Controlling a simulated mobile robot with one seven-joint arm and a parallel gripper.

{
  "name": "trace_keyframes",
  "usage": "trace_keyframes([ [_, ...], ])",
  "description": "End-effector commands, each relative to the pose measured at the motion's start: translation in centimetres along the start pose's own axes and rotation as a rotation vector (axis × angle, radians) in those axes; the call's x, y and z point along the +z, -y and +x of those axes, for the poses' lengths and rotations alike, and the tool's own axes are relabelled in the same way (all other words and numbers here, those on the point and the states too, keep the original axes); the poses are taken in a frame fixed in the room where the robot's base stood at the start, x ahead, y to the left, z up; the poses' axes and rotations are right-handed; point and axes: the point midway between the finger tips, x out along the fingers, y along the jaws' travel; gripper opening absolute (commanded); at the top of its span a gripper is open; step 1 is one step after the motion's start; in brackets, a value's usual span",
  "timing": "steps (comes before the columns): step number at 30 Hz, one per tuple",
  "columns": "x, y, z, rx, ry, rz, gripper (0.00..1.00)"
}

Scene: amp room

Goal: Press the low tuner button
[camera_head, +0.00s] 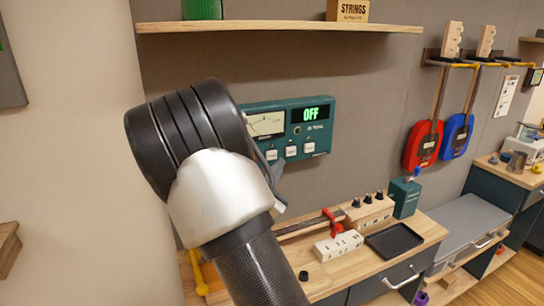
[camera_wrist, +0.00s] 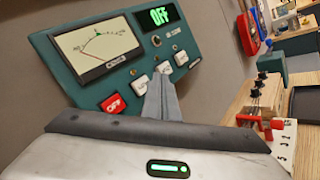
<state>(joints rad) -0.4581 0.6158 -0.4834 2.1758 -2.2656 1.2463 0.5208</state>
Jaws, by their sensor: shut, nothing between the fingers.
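The teal tuner panel (camera_head: 305,110) is on the grey wall and also fills the upper left of the wrist view (camera_wrist: 75,80). It has a needle meter (camera_wrist: 97,47) and a green display (camera_wrist: 155,17) reading OFF. Below are a red OFF button (camera_wrist: 114,103) and three white buttons: left (camera_wrist: 139,83), middle (camera_wrist: 164,68) and right (camera_wrist: 181,58). Their small labels are unreadable. My gripper (camera_wrist: 160,79) is shut and empty, its tips in front of the panel between the left and middle white buttons. I cannot tell whether they touch. My arm hides most of the gripper in the head view.
Below is a wooden bench (camera_head: 410,247) with a black tray (camera_head: 393,241), a red clamp (camera_head: 333,222), wooden blocks and a teal box (camera_head: 404,197). A shelf (camera_head: 280,27) runs above the panel. Red (camera_head: 422,146) and blue (camera_head: 457,136) instruments hang at right.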

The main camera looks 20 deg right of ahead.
Motion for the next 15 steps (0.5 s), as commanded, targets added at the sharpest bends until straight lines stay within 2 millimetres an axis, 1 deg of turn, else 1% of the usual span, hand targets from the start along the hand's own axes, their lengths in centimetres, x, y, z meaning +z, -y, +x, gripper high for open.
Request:
trace_keyframes([
  [1, -0.4, -0.2, 0.4, 0.001, 0.001, 0.001, 0.00],
  [6, -1.0, -0.8, 1.2, -0.001, 0.000, 0.000, 0.00],
  [15, -1.1, -1.0, 1.4, -0.001, 0.000, 0.001, 0.00],
])
